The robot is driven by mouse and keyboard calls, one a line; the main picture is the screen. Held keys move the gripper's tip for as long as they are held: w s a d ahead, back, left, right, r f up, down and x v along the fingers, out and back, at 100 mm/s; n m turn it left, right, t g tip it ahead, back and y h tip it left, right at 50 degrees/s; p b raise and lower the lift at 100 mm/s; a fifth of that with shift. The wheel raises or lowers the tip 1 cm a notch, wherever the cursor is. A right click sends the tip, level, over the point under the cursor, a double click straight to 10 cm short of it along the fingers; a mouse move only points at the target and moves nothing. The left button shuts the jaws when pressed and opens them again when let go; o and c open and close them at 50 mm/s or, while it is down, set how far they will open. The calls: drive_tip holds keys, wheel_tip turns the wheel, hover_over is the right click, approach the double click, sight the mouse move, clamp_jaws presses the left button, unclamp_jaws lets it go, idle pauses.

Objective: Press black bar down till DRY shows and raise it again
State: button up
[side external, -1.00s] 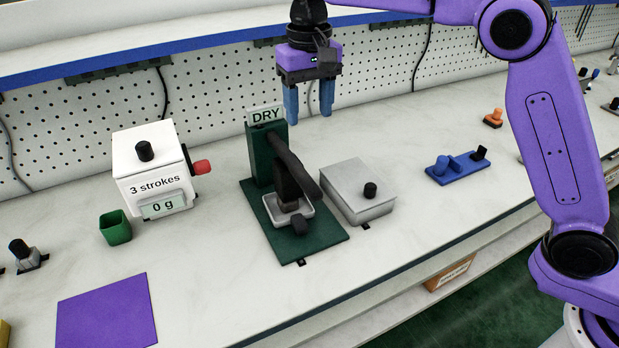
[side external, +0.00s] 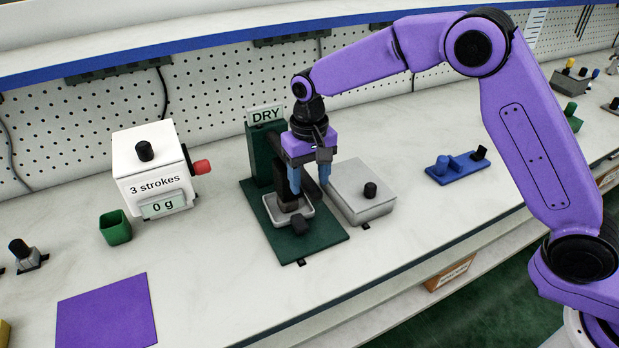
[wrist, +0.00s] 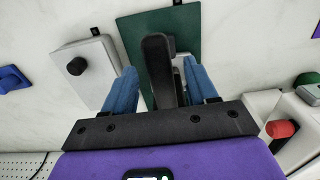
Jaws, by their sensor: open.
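The black bar (wrist: 158,65) is a lever on a dark green press (side external: 259,158). In the wrist view it lies between the two blue fingers of my gripper (wrist: 160,72), with a gap on either side. In the side view my gripper (side external: 309,182) is low over the press, fingers pointing down, and hides most of the bar. My gripper is open, one finger on each side of the bar, holding nothing. A sign reading DRY (side external: 265,115) shows on top of the press post. A small white tray (side external: 270,207) sits on the green base below.
A grey box with a black knob (side external: 362,190) stands close right of the press. A white dispenser (side external: 150,170) with a red knob (side external: 202,167) and a green cup (side external: 115,228) are to the left. A purple mat (side external: 107,315) lies front left. A blue fixture (side external: 457,168) is farther right.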

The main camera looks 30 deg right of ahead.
drive_tip(key=shift+f, duration=0.35)
clamp_jaws()
drive_tip(key=shift+w+r+g, duration=0.25)
drive_tip(key=shift+r+g, duration=0.25)
drive_tip(key=shift+r, duration=0.55)
drive_tip(key=shift+w+r+g, duration=0.3)
drive_tip(key=shift+r+g, duration=0.2)
drive_tip(key=shift+r, duration=0.6)
drive_tip(key=shift+w+r+g, duration=0.25)
drive_tip(key=shift+r+g, duration=0.25)
drive_tip(key=shift+r, duration=0.55)
unclamp_jaws()
